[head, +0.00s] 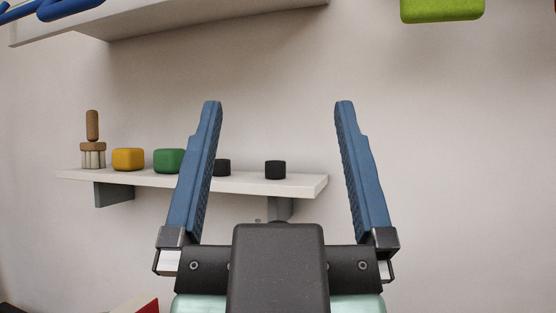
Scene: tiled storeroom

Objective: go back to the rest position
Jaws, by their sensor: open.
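The white wall shelf (300,186) bears a brush (92,145), a yellow block (128,159), a green block (168,161) and two black cylinders (275,169) (223,167). A higher shelf (200,22) runs across the top left. A lime-green thing (442,9) shows top right.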

